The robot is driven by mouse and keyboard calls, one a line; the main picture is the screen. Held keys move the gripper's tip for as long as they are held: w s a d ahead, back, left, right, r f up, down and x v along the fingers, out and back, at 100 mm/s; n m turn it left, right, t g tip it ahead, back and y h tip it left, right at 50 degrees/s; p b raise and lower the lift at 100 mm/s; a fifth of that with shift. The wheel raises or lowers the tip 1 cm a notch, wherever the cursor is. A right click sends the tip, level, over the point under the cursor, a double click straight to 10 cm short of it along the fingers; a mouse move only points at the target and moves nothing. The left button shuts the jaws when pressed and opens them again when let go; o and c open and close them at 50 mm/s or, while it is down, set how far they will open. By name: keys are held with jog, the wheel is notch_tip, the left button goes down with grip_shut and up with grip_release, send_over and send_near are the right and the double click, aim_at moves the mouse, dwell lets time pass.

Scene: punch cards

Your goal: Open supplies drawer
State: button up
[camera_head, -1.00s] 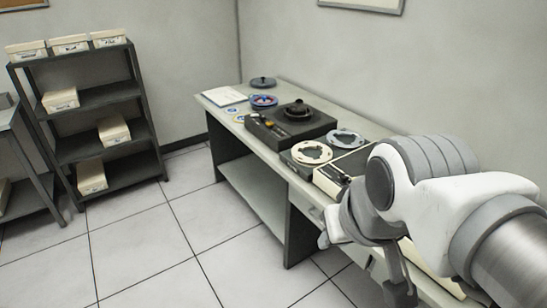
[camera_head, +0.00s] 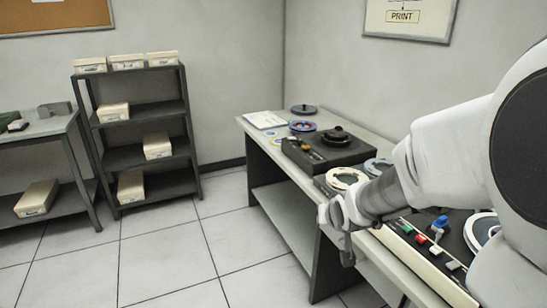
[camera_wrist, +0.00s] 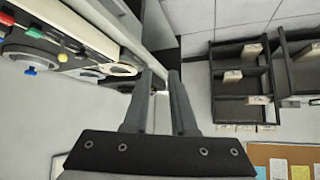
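The long desk (camera_head: 262,140) stands along the right wall in the head view. My gripper (camera_head: 347,255) hangs low beside its front edge, and my arm covers part of the desk front. In the wrist view my gripper (camera_wrist: 160,73) shows two dark fingers with a gap between them, open and empty. Light grey front panels under the desktop (camera_wrist: 122,14) lie beyond the fingertips, at upper left of them; these may be drawer fronts. I cannot make out a label, a handle or whether a drawer stands open.
Tape reels (camera_head: 347,178), a dark machine (camera_head: 325,152) and a console with coloured switches (camera_head: 432,250) sit on the desk. A dark shelf rack (camera_head: 148,105) with cream boxes and a side table (camera_head: 40,130) stand at left. The tiled floor between is clear.

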jog(key=w+f+m+t+y+b, duration=0.1)
jog(key=w+f+m+t+b, duration=0.3)
jog(key=f, duration=0.8)
jog(key=w+f+m+t+y+b, duration=0.1)
jog(key=w+f+y+b, duration=0.3)
jog(key=f, duration=0.7)
jog(key=s+d+f+m+t+h+b, duration=0.4)
jog(key=d+f+m+h, duration=0.6)
jog(key=f+m+h, duration=0.4)
jog(key=shift+m+y, duration=0.6)
jog(key=shift+y, duration=0.1)
jog(key=b+x, duration=0.1)
jog(key=x, duration=0.4)
jog(key=r+b+x, duration=0.1)
jog(key=x, duration=0.5)
jog(key=b+x, duration=0.1)
jog(key=x, duration=0.5)
jog(key=shift+a+r+b, duration=0.15)
jog(key=shift+a+b, duration=0.15)
grip_shut()
